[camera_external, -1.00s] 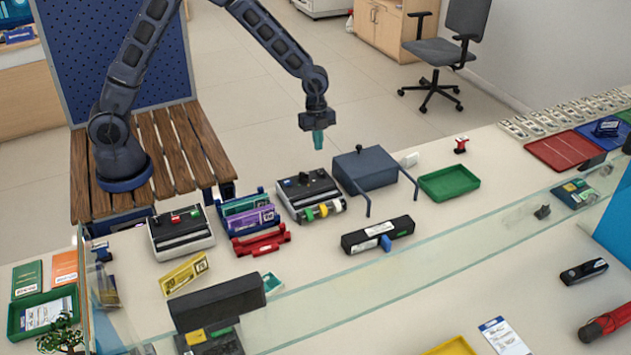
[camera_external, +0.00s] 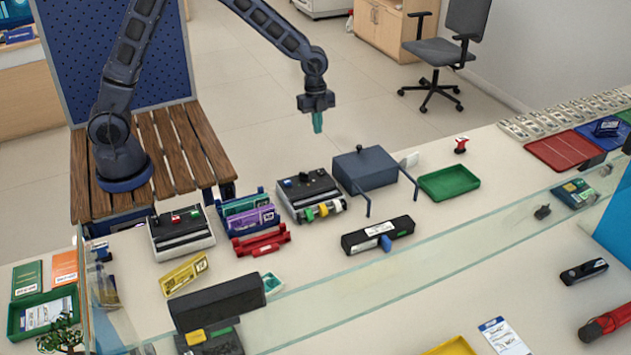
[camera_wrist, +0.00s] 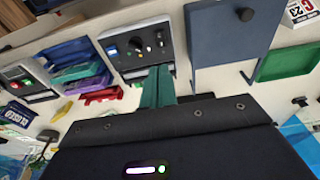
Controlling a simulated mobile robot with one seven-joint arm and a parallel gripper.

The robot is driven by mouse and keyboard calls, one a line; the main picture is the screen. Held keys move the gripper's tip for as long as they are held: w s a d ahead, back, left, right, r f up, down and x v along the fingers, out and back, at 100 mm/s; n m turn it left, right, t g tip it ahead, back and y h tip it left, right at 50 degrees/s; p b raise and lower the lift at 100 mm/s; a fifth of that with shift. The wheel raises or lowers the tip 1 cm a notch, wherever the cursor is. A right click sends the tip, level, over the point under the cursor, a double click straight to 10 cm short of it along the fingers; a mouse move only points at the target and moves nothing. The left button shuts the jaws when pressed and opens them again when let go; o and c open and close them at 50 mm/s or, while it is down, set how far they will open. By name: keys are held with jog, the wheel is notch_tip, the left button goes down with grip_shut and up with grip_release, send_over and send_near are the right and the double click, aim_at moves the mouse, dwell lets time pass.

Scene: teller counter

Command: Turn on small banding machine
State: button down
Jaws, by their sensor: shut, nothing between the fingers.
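Two black-topped machines with pale bodies stand on the counter, and I cannot tell for sure which is the small banding machine. The left machine (camera_external: 181,233) has a red and a green button on top; in the wrist view its panel (camera_wrist: 22,84) shows at the left edge. The middle machine (camera_external: 310,194) has knobs on top and coloured pieces along its front; in the wrist view its panel (camera_wrist: 140,44) has a dark knob and small controls. My gripper (camera_external: 318,126) is shut and empty, above and behind the middle machine, apart from it. Its teal fingers (camera_wrist: 158,84) partly cover that machine's front.
A blue-grey box (camera_external: 364,168) with two front legs stands right of the middle machine. A green tray (camera_external: 449,183) is further right. A rack of coloured folders (camera_external: 248,214) and a red holder (camera_external: 261,242) sit between the machines. A glass screen (camera_external: 430,240) runs along the counter.

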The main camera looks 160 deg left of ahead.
aim_at(322, 174)
jog(key=shift+w, duration=0.45)
jog(key=f, duration=0.4)
jog(key=w+f, duration=0.1)
jog(key=f, duration=0.4)
jog(key=w+f, duration=0.1)
jog(key=f, duration=0.4)
jog(key=shift+w, duration=0.15)
